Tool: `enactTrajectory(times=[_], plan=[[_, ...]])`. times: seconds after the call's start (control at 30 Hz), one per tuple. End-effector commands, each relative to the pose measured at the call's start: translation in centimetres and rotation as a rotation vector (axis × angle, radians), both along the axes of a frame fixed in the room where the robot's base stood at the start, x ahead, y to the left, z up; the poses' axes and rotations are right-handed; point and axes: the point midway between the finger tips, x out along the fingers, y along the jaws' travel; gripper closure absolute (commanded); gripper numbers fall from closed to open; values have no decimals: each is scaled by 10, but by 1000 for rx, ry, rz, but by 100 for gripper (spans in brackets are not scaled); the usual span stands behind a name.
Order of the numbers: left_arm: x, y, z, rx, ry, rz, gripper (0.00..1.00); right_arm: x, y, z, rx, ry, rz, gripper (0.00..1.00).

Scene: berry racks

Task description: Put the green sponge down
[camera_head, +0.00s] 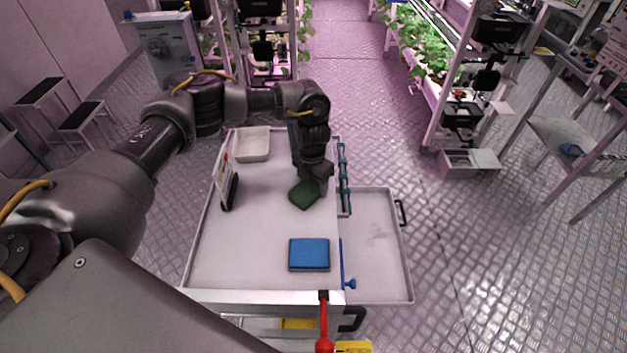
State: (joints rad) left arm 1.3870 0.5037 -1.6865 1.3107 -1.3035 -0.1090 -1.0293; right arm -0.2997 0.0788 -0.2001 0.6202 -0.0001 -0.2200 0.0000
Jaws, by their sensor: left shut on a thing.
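The green sponge (304,195) is under my left gripper (313,181), over the white top of the cart (262,240). My left gripper points down and is shut on the sponge, its fingers partly hiding the sponge's right side. I cannot tell whether the sponge touches the cart top. My right gripper does not show.
A blue sponge or pad (309,254) lies on the cart top nearer to me. A white tray (251,145) stands at the far left, with an upright panel (222,182) along the left edge. An open drawer (376,250) sticks out right. The cart top's left middle is clear.

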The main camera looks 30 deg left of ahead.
Motion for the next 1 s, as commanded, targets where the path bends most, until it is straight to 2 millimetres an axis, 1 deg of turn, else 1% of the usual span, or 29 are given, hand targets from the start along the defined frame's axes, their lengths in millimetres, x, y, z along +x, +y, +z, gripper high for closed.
enactTrajectory(times=[0.23, 0.37, 0.4, 0.53, 0.8, 0.9, 0.97, 1.0], plan=[[0, 0, -1, 0, -1, 0, 79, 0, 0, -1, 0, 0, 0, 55], [0, 0, -6, 0, 0, 0, 79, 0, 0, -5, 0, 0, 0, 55], [0, 0, -4, 0, -1, 0, 37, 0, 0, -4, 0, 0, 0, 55], [0, 0, -4, 0, 0, 0, 20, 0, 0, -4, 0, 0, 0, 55], [0, 0, -3, 0, 0, 0, 20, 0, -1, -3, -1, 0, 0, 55], [0, 0, 3, 0, -2, -1, 20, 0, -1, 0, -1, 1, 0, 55], [1, 0, 8, -1, -3, -1, 20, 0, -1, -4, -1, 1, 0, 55], [1, 0, 14, -2, -4, -2, 20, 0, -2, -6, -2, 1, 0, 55]])
